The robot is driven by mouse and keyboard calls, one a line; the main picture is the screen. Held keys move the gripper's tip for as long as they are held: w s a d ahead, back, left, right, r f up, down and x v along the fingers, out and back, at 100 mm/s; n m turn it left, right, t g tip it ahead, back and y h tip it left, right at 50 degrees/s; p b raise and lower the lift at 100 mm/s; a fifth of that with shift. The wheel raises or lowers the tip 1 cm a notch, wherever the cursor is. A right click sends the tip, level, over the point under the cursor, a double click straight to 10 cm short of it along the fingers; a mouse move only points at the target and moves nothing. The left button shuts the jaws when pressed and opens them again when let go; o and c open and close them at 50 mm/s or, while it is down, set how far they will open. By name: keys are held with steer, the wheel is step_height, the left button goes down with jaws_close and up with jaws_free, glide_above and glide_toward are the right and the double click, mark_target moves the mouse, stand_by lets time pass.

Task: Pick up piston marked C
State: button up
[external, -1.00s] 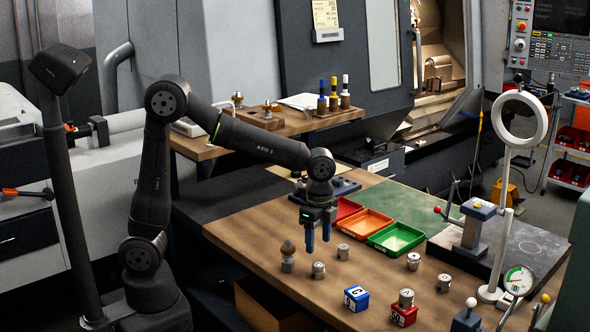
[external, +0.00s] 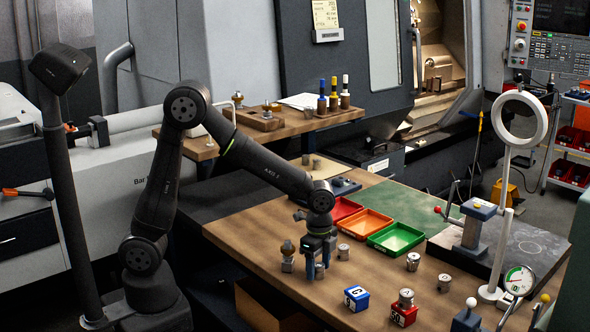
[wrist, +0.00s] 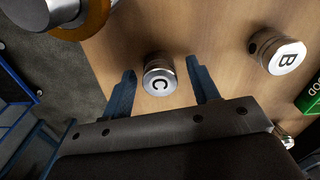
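The piston marked C (wrist: 160,78) is a short metal cylinder standing upright on the wooden table, its lettered top facing the wrist camera. It also shows at the table's near left in the external view (external: 319,271), partly hidden by my fingers. My gripper (external: 318,258) is low over it and points down. In the wrist view my gripper (wrist: 158,72) is open, with one blue finger on each side of the piston and a gap visible on both sides.
A piston marked B (wrist: 285,56) stands to the right. A blue block marked C (external: 356,299) and a red block (external: 403,317) carrying piston A (external: 406,297) are nearer the front. A green tray (external: 396,238) lies behind.

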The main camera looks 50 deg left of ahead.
steer(key=c, duration=0.9)
steer(key=shift+r, duration=0.1)
steer(key=shift+c, duration=0.2)
